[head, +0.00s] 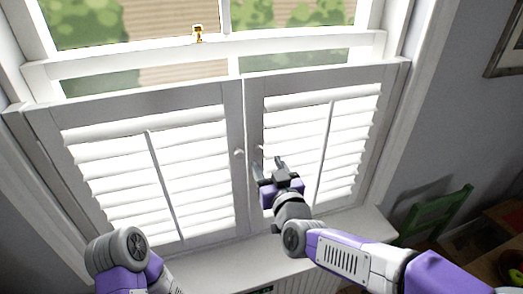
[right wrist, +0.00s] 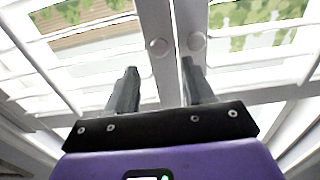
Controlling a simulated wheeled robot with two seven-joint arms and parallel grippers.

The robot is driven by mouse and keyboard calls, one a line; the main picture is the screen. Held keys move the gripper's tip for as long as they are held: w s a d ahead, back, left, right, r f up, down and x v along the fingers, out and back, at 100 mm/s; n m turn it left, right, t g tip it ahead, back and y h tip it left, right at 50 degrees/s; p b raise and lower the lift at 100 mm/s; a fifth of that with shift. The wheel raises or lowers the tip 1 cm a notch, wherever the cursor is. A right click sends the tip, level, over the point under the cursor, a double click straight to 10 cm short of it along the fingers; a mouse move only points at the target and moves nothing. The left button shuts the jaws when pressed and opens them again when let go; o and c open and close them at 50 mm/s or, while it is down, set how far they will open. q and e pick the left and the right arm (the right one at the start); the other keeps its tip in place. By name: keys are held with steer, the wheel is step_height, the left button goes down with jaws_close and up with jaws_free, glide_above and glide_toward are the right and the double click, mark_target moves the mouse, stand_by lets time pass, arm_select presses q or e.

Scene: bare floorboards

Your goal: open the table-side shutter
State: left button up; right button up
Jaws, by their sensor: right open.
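The table-side shutter (head: 320,140) is the right white louvred panel, beside the green chair and table. It looks closed, edge to edge with the left shutter (head: 150,165). Its small round knob (head: 259,149) is near its inner edge; this knob also shows in the right wrist view (right wrist: 196,41). My right gripper (head: 268,166) is open and empty just below that knob. In the right wrist view my right gripper (right wrist: 160,72) has its right fingertip just below the right knob, and the left shutter's knob (right wrist: 158,47) appears between the fingertips. My left gripper is out of view.
A white sill (head: 240,262) runs below the shutters. A gold latch (head: 198,34) sits on the window sash above. A green chair (head: 435,212) and a wooden table (head: 500,262) stand at the right. A picture frame (head: 506,52) hangs on the right wall.

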mark_target(259, 151)
steer(key=shift+x, duration=2.75)
steer(key=shift+c, duration=0.5)
jaws_close()
